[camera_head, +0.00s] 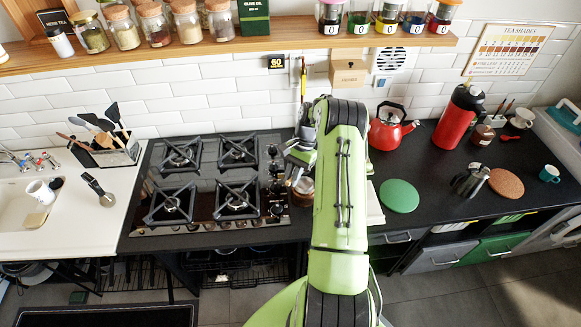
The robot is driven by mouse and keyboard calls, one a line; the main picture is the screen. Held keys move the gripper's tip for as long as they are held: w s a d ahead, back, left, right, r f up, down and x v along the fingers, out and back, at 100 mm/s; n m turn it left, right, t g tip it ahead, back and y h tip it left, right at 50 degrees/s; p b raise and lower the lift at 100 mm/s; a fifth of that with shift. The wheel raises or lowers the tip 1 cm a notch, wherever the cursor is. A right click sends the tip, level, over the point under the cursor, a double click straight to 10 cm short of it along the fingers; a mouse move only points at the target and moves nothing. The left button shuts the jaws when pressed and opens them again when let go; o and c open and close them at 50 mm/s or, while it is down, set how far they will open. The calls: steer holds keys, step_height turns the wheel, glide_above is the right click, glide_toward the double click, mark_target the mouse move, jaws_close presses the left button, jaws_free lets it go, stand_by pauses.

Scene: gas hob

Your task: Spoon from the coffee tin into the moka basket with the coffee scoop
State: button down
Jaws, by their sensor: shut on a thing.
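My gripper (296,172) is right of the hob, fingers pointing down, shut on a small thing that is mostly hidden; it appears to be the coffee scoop. A round brown container (303,190) stands just below and right of the fingertips, partly hidden by my arm; it may be the coffee tin, but its contents cannot be made out. A dark grey metal moka pot (468,181) stands on the right counter. I cannot make out the moka basket. Whether the scoop holds coffee is too small to tell.
The gas hob (208,182) lies left of my gripper. A red kettle (391,127), green round mat (399,196), cork mat (506,183), red flask (459,116) and teal cup (549,173) are on the right. A shelf (290,44) with jars runs along the wall.

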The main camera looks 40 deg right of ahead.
step_height(320, 180, down, 5)
steer(key=s+m+t+b, duration=0.2)
steer(key=m+t+b, duration=0.4)
steer(key=t+b, duration=0.95)
steer(key=r+n+g+p, duration=0.1)
steer(key=g+p, duration=0.2)
steer(key=p, duration=0.2)
steer(key=r+n+g+y+p, duration=0.1)
steer(key=r+g+p, duration=0.1)
steer(key=p, duration=0.2)
steer(key=w+r+n+g+p, duration=0.1)
steer(key=n+g+p, duration=0.1)
steer(key=p, duration=0.3)
steer(key=shift+d+r+g+p, duration=0.15)
steer(key=shift+d+g+p, duration=0.2)
steer(key=shift+g, duration=0.5)
